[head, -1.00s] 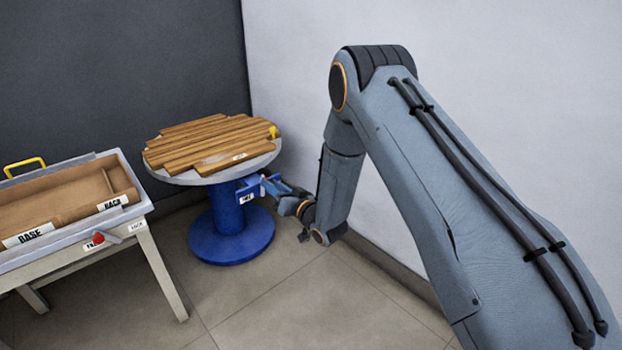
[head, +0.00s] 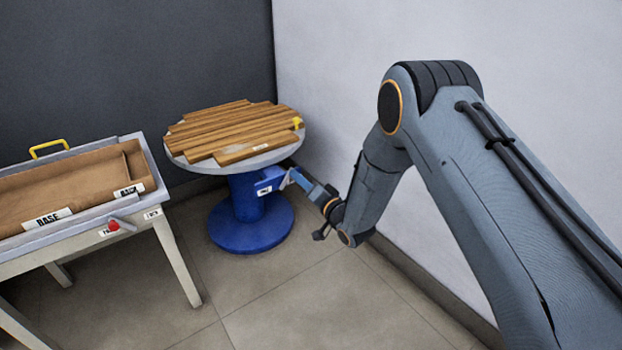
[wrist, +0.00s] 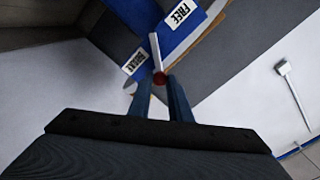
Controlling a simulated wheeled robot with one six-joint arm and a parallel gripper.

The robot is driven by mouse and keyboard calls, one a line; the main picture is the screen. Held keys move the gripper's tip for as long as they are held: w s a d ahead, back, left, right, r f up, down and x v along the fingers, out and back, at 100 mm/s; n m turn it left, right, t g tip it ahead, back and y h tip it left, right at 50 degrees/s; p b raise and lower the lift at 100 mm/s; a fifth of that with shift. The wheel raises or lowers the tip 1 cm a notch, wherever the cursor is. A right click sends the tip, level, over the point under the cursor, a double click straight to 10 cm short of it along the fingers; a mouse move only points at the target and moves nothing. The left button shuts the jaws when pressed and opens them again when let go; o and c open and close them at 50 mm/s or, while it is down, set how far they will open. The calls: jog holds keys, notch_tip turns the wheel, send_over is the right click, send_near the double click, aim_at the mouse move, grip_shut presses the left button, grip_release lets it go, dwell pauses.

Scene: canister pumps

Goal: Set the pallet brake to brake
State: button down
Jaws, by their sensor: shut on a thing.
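The pallet turntable has a slatted wooden top (head: 235,128) on a blue pedestal (head: 248,215). A blue brake box (head: 268,183) sticks out from the pedestal under the top. In the wrist view, the box carries a FREE label (wrist: 181,12) and a BRAKE label (wrist: 134,61). A white lever (wrist: 154,48) with a red knob (wrist: 160,79) lies between the labels. My gripper (head: 288,178) is at the box; in the wrist view its fingers (wrist: 160,88) are shut on the red knob, which they partly hide.
A table with a brown-lined tray (head: 70,190) labelled BASE stands at left, with a red-knobbed lever (head: 114,225) on its front. A yellow knob (head: 297,122) sits on the turntable's edge. A pale wall (head: 340,100) stands close behind my arm. The front floor is clear.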

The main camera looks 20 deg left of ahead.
dwell(0.3)
jog(key=c, duration=1.6)
grip_release()
jog(key=shift+p+v, duration=0.95)
jog(key=shift+v, duration=2.95)
